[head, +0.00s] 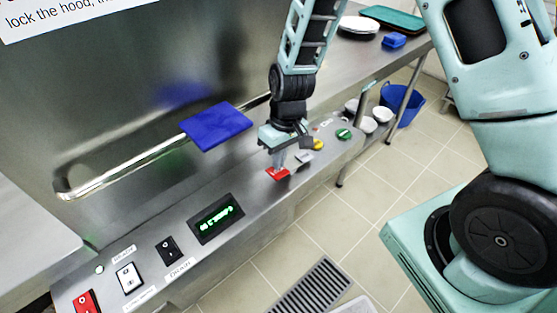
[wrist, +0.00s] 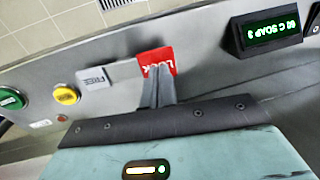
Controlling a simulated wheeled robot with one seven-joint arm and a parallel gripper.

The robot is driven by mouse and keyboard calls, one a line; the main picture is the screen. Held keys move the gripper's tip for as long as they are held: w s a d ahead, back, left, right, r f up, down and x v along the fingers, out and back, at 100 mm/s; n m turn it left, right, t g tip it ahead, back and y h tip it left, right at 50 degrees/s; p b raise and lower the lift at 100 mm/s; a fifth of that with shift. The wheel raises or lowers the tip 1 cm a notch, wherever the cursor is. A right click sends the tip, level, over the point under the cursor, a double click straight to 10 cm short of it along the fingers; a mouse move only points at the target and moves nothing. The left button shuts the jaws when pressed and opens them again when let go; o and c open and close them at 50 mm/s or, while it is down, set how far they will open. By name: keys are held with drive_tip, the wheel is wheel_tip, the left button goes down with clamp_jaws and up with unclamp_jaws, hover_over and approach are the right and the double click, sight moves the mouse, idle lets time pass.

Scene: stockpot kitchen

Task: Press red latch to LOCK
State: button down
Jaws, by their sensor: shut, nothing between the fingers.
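The red latch (head: 278,173) is on the sloping steel control panel, between the green-lit display and the yellow button. In the wrist view the red latch (wrist: 157,60) reads LOCK, and a grey plate marked FREE (wrist: 95,78) sits to its left. My gripper (head: 279,166) is shut and empty, pointing down at the latch. In the wrist view the fingertips of my gripper (wrist: 158,72) overlap the lower part of the red latch. I cannot tell whether they touch it or hover just over it.
Yellow (head: 318,145) and green (head: 344,134) buttons lie beyond the latch.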

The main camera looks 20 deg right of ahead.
sight(274, 174)
drive_tip(key=shift+a+f, duration=0.1)
drive_tip(key=shift+f, duration=0.55)
drive_tip(key=shift+s+a+f+b, duration=0.25)
drive_tip(key=shift+a+f+b, duration=0.45)
drive_tip(key=shift+f, duration=0.35)
drive_tip(key=shift+s, duration=0.1)
drive_tip(key=shift+r, duration=0.45)
wheel_tip(274, 174, up, 17)
drive_tip(key=w+d, duration=0.1)
drive_tip(key=d, duration=0.1)
drive_tip(key=shift+d+f, duration=0.15)
drive_tip(key=shift+d, duration=0.15)
